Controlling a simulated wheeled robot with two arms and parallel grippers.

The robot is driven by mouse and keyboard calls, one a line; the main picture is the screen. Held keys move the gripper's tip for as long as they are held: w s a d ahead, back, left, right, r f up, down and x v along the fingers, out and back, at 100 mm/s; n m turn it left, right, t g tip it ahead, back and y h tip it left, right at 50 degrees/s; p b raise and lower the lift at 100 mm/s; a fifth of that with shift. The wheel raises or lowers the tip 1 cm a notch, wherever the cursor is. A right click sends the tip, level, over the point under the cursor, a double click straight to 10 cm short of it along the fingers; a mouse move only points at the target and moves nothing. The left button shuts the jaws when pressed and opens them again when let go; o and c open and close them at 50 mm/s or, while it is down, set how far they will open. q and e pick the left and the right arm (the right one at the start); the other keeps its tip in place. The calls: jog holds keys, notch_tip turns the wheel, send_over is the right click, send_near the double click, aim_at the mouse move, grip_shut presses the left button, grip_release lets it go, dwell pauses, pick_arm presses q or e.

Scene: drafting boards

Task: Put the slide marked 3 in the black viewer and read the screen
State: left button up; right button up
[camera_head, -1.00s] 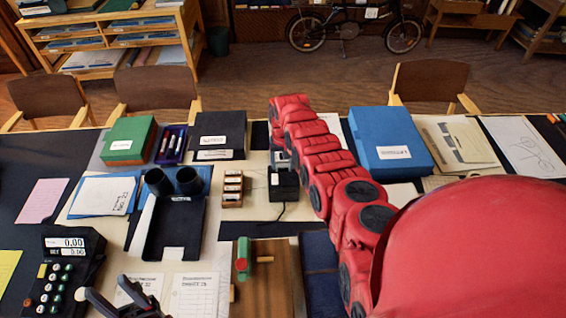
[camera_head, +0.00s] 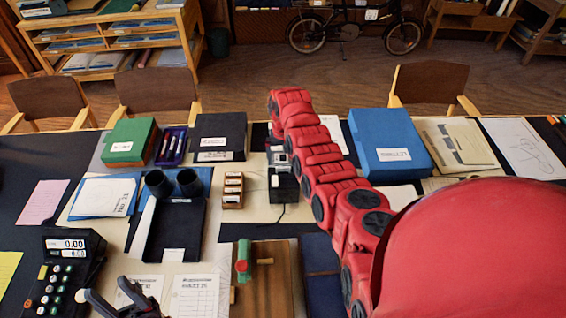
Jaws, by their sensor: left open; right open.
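A small black box (camera_head: 288,190), apparently the viewer, stands mid-table with a white piece on its front and a cord towards me. A small grey part (camera_head: 279,158) shows just behind it; I cannot tell what it belongs to. Left of it stands a wooden rack (camera_head: 232,190) with several pale labelled pieces, perhaps slides; their marks are too small to read. My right arm's red links cross over the table, their far end above and behind the black box; its gripper cannot be made out. My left gripper (camera_head: 103,290) is open and empty at the bottom left.
A black device with keys (camera_head: 68,270) stands front left. A wooden board (camera_head: 262,285) with a green-and-red piece lies in front. Boxes, green (camera_head: 130,142) and blue (camera_head: 385,135), stand behind.

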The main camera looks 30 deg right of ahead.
notch_tip(320, 180, up, 5)
jog(key=shift+w+f+b, duration=0.1)
jog(key=shift+f+b, duration=0.05)
jog(key=shift+b, duration=0.8)
notch_tip(320, 180, up, 9)
jog(key=p, duration=0.1)
jog(key=shift+p, duration=0.4)
